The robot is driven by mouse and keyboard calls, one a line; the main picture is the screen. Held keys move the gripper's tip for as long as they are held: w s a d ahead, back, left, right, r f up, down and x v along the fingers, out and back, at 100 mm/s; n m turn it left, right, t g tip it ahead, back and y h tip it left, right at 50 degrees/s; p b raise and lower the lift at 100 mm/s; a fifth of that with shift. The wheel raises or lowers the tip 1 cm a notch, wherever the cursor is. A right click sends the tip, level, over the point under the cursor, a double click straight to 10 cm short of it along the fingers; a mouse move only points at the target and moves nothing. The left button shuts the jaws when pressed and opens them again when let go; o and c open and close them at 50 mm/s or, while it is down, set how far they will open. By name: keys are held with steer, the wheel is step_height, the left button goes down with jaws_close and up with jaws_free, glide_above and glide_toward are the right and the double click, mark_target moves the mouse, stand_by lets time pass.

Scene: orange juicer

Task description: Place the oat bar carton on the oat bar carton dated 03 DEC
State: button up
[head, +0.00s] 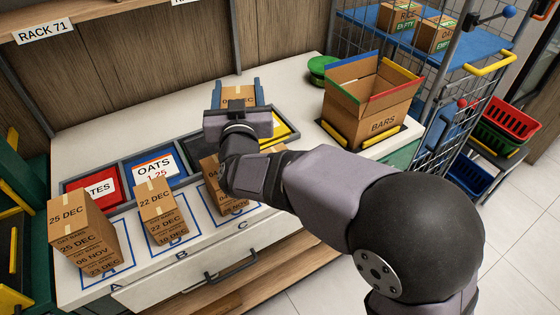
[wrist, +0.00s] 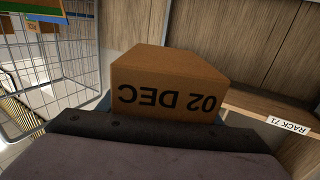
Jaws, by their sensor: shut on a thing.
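My gripper (head: 237,92) is shut on an oat bar carton (head: 239,97), held up above the back of the counter, with a blue finger on each side. In the wrist view this carton (wrist: 167,80) reads 02 DEC upside down. Three carton stacks stand along the counter front. The stack at A (head: 83,235) has 25 DEC on top and 06 NOV lower down. The stack at B (head: 162,212) has 22 DEC on top. The stack at C (head: 212,172) is partly hidden by my arm; its top label starts with 04. I cannot read 03 DEC on any carton.
Bins with cards, one reading OATS (head: 153,168), lie behind the stacks. An open box marked BARS (head: 370,100) stands at the right beside a green round object (head: 322,70). A wire cage cart (head: 440,110) is further right. The counter's back left is clear.

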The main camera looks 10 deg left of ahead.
steer(key=w+d+m+t+h+b, duration=0.1)
steer(key=w+d+h, duration=0.1)
steer(key=w+d, duration=0.5)
steer(key=w+d+m+h+b, duration=0.1)
steer(key=w+d, duration=0.2)
steer(key=d, duration=0.7)
steer(key=n+g+y, duration=0.5)
steer(key=n+y, duration=0.2)
steer(key=y, duration=0.2)
glide_above(273, 150)
step_height(273, 150, down, 4)
steer(key=shift+f, duration=5.1)
steer(key=shift+f, duration=0.2)
steer(key=o, duration=1.2)
steer(key=shift+r, duration=0.1)
